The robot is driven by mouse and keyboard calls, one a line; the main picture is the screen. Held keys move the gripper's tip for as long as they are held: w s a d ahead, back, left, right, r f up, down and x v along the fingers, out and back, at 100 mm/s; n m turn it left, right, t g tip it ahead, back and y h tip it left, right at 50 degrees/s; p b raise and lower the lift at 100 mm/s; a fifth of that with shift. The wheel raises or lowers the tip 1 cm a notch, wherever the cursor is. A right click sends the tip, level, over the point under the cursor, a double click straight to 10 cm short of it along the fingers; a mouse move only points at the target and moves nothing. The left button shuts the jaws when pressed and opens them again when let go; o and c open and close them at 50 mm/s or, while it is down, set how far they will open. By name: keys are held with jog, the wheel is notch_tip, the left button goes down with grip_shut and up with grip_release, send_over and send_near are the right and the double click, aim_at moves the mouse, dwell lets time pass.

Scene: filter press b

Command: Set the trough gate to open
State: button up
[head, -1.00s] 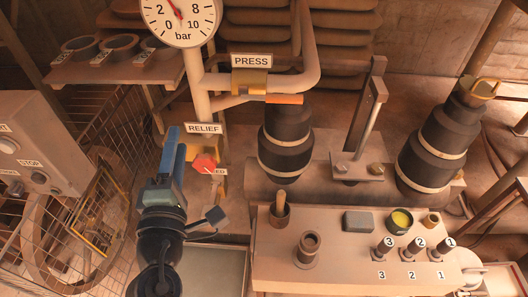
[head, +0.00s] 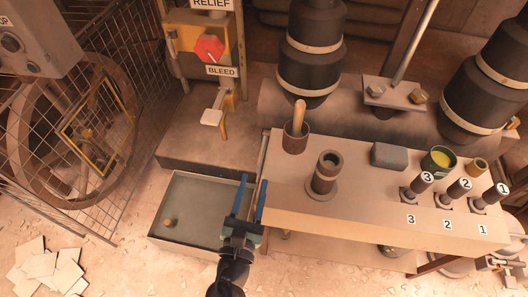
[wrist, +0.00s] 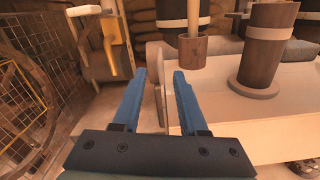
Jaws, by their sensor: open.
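A grey trough (head: 160,236) with a dull greenish inside stands on the floor left of the bench. A small round brown thing (head: 169,223) shows inside it. A thin pale upright piece (head: 264,152) runs along the bench's left end; it also shows in the wrist view (wrist: 158,88). I cannot tell whether it is the trough gate. My gripper (head: 251,186) has blue fingers, is open, and appears over the trough's right edge beside the bench end. In the wrist view (wrist: 160,76) its fingers appear on either side of the thin piece; contact cannot be told.
The bench (head: 370,222) carries a cup with a wooden handle (head: 295,138), a flanged socket (head: 326,173), a grey block (head: 389,155) and numbered levers. The red relief knob (head: 208,48) and bleed lever (head: 214,112) stand behind the trough. A wire cage (head: 75,130) is at left.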

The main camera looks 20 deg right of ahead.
aim_at(264, 139)
jog(key=b+x, duration=0.2)
jog(key=x, duration=0.8)
jog(key=shift+w+d, duration=0.2)
jog(key=shift+d, duration=0.05)
grip_shut()
jog(key=shift+a, duration=0.15)
dwell(0.8)
